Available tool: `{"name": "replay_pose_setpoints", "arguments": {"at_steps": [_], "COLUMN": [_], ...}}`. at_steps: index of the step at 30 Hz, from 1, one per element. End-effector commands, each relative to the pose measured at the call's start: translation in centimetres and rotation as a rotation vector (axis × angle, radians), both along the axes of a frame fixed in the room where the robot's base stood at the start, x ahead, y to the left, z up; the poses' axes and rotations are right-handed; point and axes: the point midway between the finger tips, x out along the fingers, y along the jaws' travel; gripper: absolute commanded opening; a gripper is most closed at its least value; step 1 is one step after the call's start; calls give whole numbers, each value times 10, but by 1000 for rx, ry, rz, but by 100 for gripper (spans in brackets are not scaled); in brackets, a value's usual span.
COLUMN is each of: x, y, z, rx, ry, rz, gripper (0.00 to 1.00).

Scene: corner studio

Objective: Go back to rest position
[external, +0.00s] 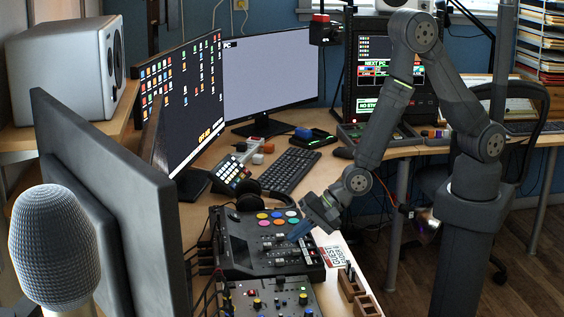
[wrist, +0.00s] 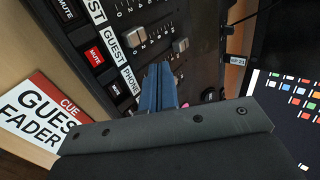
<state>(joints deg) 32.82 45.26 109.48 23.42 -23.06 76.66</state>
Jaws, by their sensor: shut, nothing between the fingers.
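My gripper (external: 301,230) is over the right part of the black audio mixer (external: 236,262) in the external view. In the wrist view my gripper (wrist: 160,72) shows as two blue fingers pressed together, with nothing between them. The fingertips point at the mixer's fader area (wrist: 207,20), close to a grey fader knob (wrist: 180,45). I cannot tell whether they touch the panel. My arm bends up and back from there to its column at the right.
A "CUE GUEST FADER" card (wrist: 40,112) lies beside the mixer. A smaller control panel (external: 272,298) and wooden blocks (external: 352,285) are in front. A keyboard (external: 290,170), monitors (external: 272,75) and a microphone (external: 55,245) surround the mixer. The air above the desk's right edge looks clear.

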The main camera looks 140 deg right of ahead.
Motion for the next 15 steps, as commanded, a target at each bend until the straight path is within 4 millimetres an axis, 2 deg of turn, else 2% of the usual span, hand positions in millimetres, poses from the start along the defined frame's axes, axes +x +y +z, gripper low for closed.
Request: {"name": "replay_pose_setpoints", "arguments": {"at_steps": [6,15], "x": [-15,-17], "y": [16,18], "z": [-3,-3], "rx": [1,1], "ry": [2,1], "rz": [2,1], "gripper": [0,0]}}
